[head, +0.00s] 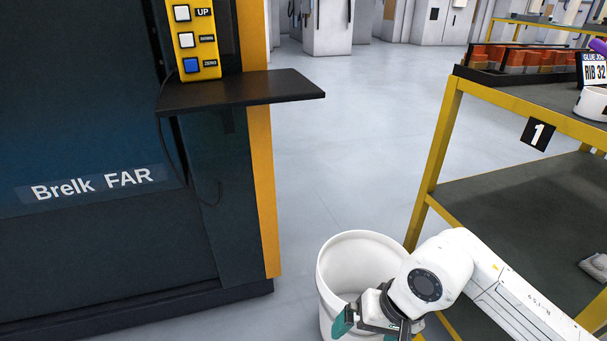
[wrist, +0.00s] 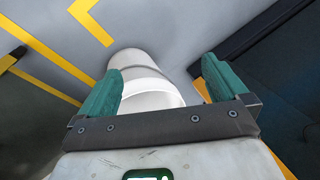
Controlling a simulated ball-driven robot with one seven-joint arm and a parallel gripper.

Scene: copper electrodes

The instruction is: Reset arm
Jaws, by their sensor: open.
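My gripper (wrist: 160,92) is open, with its two green fingers spread wide in the wrist view and nothing held between them. In the head view my gripper (head: 372,322) is at the bottom, in front of a white bucket (head: 335,262). My white arm reaches in from the lower right. In the wrist view the white bucket (wrist: 128,62) lies beyond and between the fingers. I cannot tell whether the gripper touches the bucket. The bucket's inside shows as empty where it is visible; part of it is hidden by my arm.
A dark machine (head: 90,240) labelled "Brelk FAR" stands left, with a black shelf (head: 245,90) and a yellow button box (head: 192,40). A yellow-framed cart (head: 440,150) marked 1 stands right, close to my arm. Grey floor (head: 345,150) between them is clear.

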